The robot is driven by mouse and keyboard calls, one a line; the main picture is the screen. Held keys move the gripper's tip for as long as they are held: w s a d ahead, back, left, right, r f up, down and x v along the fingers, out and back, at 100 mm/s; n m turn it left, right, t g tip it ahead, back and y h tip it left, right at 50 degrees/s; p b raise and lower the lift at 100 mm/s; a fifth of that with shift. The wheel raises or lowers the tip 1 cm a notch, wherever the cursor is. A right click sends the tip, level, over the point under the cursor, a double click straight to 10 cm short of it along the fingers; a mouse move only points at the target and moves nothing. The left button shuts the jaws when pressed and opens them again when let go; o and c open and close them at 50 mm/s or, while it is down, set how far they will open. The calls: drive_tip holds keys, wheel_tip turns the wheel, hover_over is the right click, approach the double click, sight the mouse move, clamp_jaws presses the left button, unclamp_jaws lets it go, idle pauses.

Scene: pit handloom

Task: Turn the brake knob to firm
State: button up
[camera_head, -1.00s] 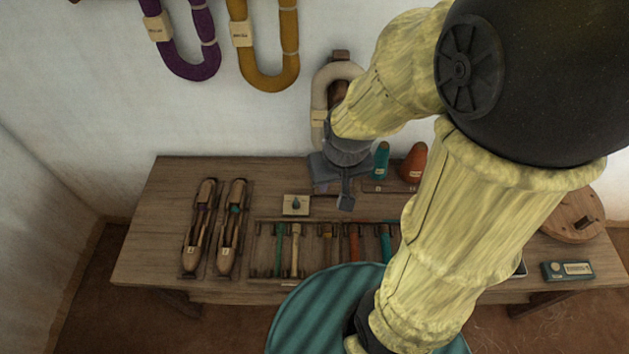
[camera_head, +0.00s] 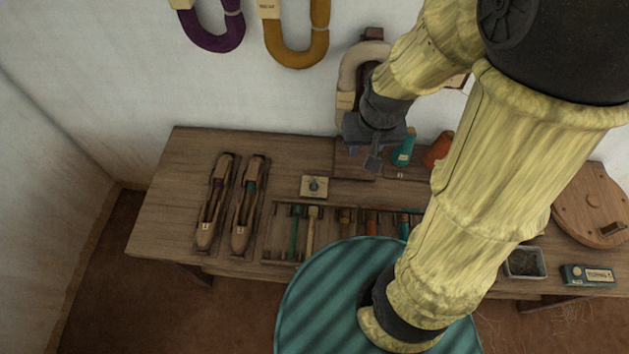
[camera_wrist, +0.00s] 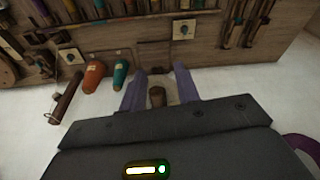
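The wrist view shows this knob plate (camera_wrist: 183,29) at the top and a similar knob plate (camera_wrist: 70,56) at the upper left. I cannot tell which is the brake knob, and I cannot read a setting. My gripper (camera_head: 372,162) is above the back of the bench, apart from the left plate. In the wrist view its two purple-grey fingers (camera_wrist: 161,76) are spread. A brown peg end (camera_wrist: 157,97) shows between them, at a depth I cannot judge.
Two shuttles (camera_head: 246,205) and a slotted tool rack (camera_head: 268,248) occupy the bench left and front. Teal (camera_head: 404,150) and orange (camera_head: 438,152) cones stand right of my gripper. A cream hank (camera_head: 348,75) hangs behind it. My arm hides part of the bench.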

drive_tip(key=w+a+f+m+g+b, duration=0.1)
drive_tip(key=w+a+f+g, duration=0.1)
drive_tip(key=w+a+f, duration=0.5)
hover_over(314, 183)
wheel_tip(314, 183, down, 10)
drive_tip(key=f, duration=0.1)
drive_tip(key=shift+r+m+b, duration=0.25)
drive_tip(key=shift+m+b, duration=0.15)
drive_tip(key=shift+b, duration=0.05)
wheel_tip(314, 183, down, 17)
drive_tip(key=shift+f+p, duration=0.2)
drive_tip(key=shift+p, duration=0.2)
drive_tip(key=shift+c, duration=0.2)
clamp_jaws()
